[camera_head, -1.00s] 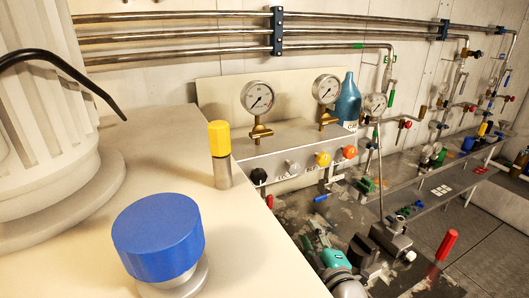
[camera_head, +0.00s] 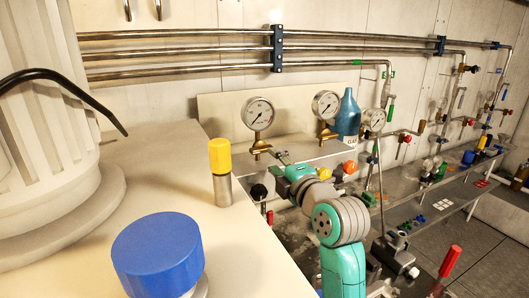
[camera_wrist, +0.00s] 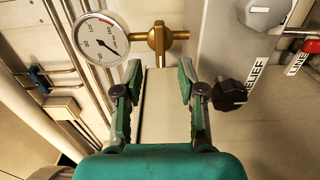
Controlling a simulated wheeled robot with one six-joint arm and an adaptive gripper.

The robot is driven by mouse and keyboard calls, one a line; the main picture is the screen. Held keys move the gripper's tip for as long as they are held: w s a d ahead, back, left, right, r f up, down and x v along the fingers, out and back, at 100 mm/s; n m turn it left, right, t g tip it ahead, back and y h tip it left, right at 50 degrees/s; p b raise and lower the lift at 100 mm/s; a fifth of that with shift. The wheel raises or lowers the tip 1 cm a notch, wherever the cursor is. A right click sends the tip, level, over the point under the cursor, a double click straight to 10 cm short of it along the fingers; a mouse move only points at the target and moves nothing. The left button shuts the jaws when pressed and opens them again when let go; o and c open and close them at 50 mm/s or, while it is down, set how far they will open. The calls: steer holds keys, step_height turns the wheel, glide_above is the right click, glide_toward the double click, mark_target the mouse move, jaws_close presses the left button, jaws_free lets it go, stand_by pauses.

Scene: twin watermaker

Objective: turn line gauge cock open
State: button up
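The left pressure gauge (camera_head: 257,113) has a white dial and stands on a brass cock (camera_head: 260,147) at the panel's top edge. In the wrist view the gauge (camera_wrist: 101,40) is at upper left, and the brass cock (camera_wrist: 158,42) lies just beyond my fingertips, its bar lying across the brass stem. A second gauge (camera_head: 326,104) with its own brass cock (camera_head: 327,132) stands to the right. I cannot read which is the line gauge. My gripper (camera_wrist: 160,78) is open and empty, its fingers apart. In the head view my gripper (camera_head: 282,157) is right of the left cock.
A black knob (camera_wrist: 229,95) sits close beside my right finger in the wrist view. An orange knob (camera_head: 350,167) and a blue bottle (camera_head: 347,116) are near my arm. Steel pipes (camera_head: 180,52) run along the wall. A yellow-capped post (camera_head: 219,157) stands on the near cabinet.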

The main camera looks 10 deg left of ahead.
mark_target(264, 151)
steer(key=x, duration=0.7)
jaws_close()
